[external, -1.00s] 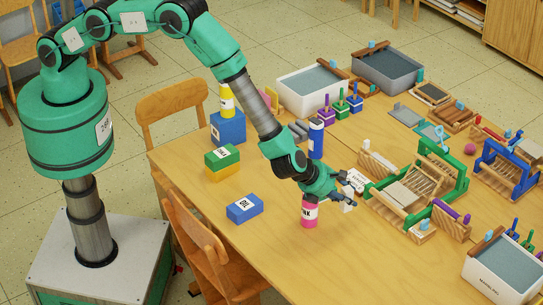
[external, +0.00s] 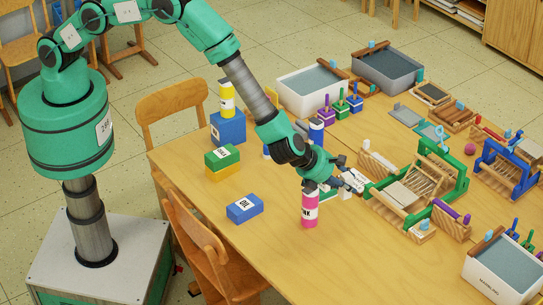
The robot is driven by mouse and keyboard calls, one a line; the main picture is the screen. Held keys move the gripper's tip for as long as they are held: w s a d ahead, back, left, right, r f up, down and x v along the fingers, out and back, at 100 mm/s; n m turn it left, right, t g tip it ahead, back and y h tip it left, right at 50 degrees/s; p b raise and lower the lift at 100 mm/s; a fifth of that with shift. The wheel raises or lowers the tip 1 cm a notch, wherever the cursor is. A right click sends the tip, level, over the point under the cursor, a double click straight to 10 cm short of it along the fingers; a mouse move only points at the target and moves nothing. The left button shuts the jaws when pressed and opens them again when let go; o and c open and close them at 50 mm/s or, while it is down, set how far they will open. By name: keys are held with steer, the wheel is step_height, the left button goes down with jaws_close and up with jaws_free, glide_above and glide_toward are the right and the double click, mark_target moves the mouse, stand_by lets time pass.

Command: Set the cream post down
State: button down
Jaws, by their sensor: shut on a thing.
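My gripper (external: 343,180) is shut at the near left side of the green-framed wooden press, above the table. The cream post is hard to make out; it is small, and the dark fingers and the pale label card (external: 354,180) behind them blend with it.
The green-framed press (external: 430,185) stands just right of my gripper, with a wooden rack (external: 376,162) at its back left. A blue bottle (external: 316,131) stands behind my wrist. A blue oil box (external: 244,209) lies to the left. The table's near middle is clear.

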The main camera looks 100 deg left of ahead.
steer(key=s+d+n+b, duration=0.1)
steer(key=s+d+b, duration=0.15)
steer(key=s, duration=0.95)
steer(key=s+d+f+g+y+b, duration=0.1)
steer(key=s+b, duration=0.3)
steer(key=s, duration=0.7)
steer(key=s+d+n+b, duration=0.15)
steer(key=s+b, duration=0.25)
steer(key=s, duration=0.8)
step_height(320, 180, down, 10)
steer(key=d, duration=0.1)
steer(key=shift+w+r, duration=0.25)
steer(key=shift+w, duration=0.05)
steer(key=shift+w+m, duration=0.15)
steer(key=shift+m, duration=0.1)
steer(key=w+d, duration=0.1)
steer(key=w, duration=0.4)
steer(key=w+d+f, duration=0.1)
steer(key=w+d, duration=0.1)
steer(key=w, duration=0.3)
steer(key=w+d, duration=0.2)
steer(key=w, duration=0.3)
steer(key=shift+f+b, duration=0.25)
steer(key=shift+b, duration=0.1)
steer(key=shift+f+b, duration=0.3)
steer(key=shift+f, duration=1.45)
steer(key=shift+f, duration=0.1)
